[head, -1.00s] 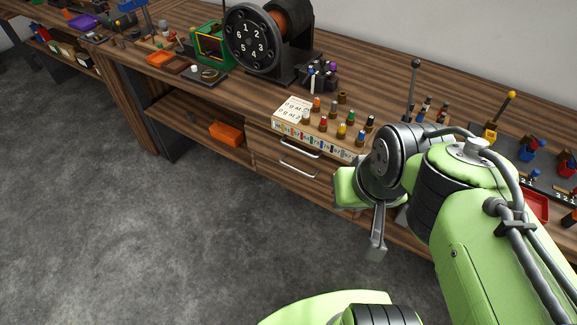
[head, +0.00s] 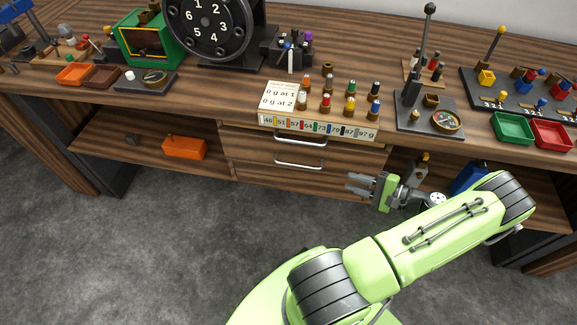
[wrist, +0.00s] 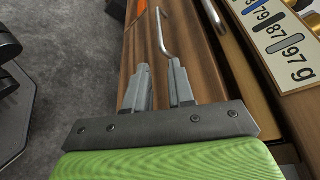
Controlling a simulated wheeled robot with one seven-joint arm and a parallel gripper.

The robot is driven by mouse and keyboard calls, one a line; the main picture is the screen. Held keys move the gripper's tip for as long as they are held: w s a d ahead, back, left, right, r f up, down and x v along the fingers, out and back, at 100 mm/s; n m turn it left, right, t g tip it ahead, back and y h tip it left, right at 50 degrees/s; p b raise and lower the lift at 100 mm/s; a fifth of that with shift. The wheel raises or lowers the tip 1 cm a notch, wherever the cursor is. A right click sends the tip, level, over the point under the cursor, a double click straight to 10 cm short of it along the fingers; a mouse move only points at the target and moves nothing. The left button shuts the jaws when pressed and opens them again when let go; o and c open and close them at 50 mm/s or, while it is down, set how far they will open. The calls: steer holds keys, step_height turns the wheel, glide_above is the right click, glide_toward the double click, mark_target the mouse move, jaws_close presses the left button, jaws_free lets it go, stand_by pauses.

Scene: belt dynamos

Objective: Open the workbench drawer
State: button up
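The workbench (head: 420,60) has two stacked wooden drawers below its top. The upper drawer (head: 245,145) has a silver bar handle (head: 300,139), and the lower drawer (head: 250,174) has a like handle (head: 299,163). The lower handle (wrist: 164,35) lies ahead of the fingertips, and the upper handle (wrist: 212,16) is further right.
A label box (head: 318,122) with coloured pegs stands on the bench above the drawers. An orange bin (head: 184,147) sits on the shelf at left. A blue object (head: 468,178) is under the bench at right. The grey floor (head: 170,240) in front is clear.

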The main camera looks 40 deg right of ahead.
mark_target(308, 167)
steer(key=b+x, duration=0.3)
steer(key=x, duration=1.2)
steer(key=shift+w+a, duration=0.1)
steer(key=shift+w, duration=0.1)
jaws_close()
